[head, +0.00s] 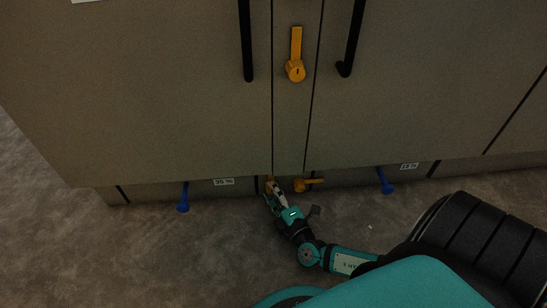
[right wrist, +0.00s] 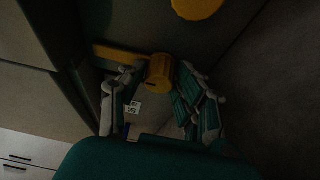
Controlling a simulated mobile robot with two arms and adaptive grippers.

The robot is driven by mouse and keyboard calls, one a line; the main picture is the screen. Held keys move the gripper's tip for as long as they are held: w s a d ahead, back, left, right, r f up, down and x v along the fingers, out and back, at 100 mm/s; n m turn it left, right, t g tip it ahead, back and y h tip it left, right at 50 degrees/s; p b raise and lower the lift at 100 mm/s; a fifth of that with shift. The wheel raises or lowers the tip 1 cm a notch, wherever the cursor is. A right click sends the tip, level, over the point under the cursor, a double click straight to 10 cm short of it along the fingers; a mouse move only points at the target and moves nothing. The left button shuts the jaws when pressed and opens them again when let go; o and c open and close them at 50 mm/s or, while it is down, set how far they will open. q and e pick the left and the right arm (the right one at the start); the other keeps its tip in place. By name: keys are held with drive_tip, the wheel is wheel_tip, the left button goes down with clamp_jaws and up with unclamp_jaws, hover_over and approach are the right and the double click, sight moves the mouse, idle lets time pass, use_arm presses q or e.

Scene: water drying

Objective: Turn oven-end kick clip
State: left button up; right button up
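Two orange-yellow kick clips sit low on the plinth under the cabinet doors. The left clip (head: 269,179) is partly hidden by my right gripper (head: 270,191). The right clip (head: 306,184) lies sideways just right of the gripper. In the right wrist view, a yellow clip knob (right wrist: 160,73) sits between the fingers of the right gripper (right wrist: 161,80), and its flat lever points left. The fingertips are very close to the knob on both sides; I cannot tell whether they press on it. My left gripper is not in view. No oven shows, so I cannot tell which clip is the oven-end one.
A larger yellow latch (head: 296,57) is on the narrow panel between black door handles (head: 246,40). Blue levers (head: 184,196) and (head: 386,180) stick out of the plinth beside percentage labels. Another yellow part (right wrist: 197,6) shows at the wrist view's top. The carpet at left is clear.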

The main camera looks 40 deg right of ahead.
drive_tip(key=o, duration=0.3)
drive_tip(key=shift+o, duration=0.2)
drive_tip(key=shift+s, duration=0.1)
drive_tip(key=s, duration=0.4)
drive_tip(key=s+a, duration=0.1)
drive_tip(key=s, duration=0.2)
drive_tip(key=s+a, duration=0.1)
drive_tip(key=s, duration=0.3)
drive_tip(key=shift+s, duration=0.35)
